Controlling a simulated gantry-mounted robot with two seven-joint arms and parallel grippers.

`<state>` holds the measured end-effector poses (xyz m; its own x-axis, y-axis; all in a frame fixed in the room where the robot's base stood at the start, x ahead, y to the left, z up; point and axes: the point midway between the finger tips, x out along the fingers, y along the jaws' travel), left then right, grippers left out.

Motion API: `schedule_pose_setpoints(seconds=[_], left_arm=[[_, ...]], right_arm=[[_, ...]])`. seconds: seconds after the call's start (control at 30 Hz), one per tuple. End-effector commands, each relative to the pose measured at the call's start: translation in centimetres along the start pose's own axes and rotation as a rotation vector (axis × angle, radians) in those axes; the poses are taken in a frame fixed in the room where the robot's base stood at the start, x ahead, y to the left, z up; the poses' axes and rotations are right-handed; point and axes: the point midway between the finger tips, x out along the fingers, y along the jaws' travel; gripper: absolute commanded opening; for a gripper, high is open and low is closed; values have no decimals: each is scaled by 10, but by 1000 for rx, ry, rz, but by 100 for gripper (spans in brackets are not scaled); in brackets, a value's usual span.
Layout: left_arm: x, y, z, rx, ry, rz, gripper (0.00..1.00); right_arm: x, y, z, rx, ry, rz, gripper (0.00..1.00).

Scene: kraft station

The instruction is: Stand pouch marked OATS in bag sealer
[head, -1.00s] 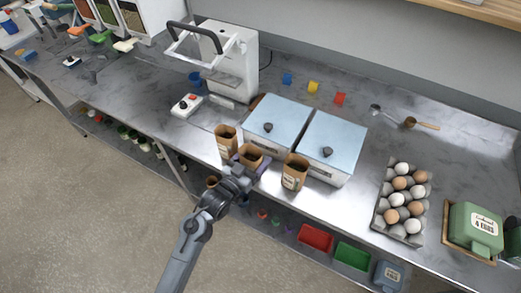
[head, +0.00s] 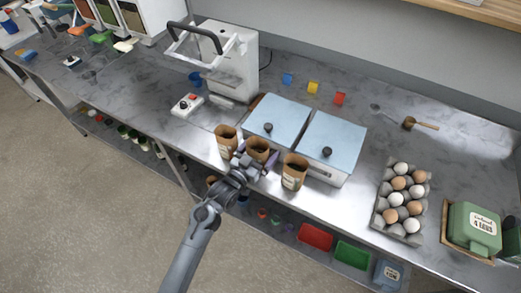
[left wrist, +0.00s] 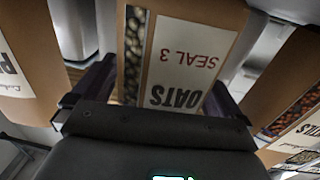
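The OATS pouch (head: 257,147) is brown kraft paper with an open top. In the left wrist view its label reads OATS and SEAL 3 (left wrist: 183,60), upside down, beside a clear window. My left gripper (head: 262,163) has one finger on each side of this pouch and appears shut on it. The pouch is upright, between two other pouches at the counter's front edge; whether its base touches the counter is hidden. The white machine with a black lever handle (head: 231,68), seemingly the bag sealer, stands at the back left of the pouches. My right gripper is out of view.
Brown pouches stand left (head: 226,142) and right (head: 294,172) of it; the right one's label ends in TILS. Two blue-lidded boxes (head: 276,121) (head: 331,145) stand close behind. A small button box (head: 187,105) sits before the machine. An egg tray (head: 379,220) lies right.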

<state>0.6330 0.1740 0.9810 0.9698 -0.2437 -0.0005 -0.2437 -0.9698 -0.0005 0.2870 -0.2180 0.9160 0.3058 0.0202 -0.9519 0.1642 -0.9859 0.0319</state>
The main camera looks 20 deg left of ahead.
Motion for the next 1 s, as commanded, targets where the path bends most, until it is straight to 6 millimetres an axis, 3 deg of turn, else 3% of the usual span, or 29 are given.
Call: schedule_pose_setpoints(seconds=[0.4,0.8,1.0], left_arm=[[-3,0,2,-1,0,0,100],[-72,6,4,0,-2,0,100],[-97,6,4,0,-2,0,100]], right_arm=[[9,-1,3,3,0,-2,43],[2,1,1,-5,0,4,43],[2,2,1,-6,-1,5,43]])
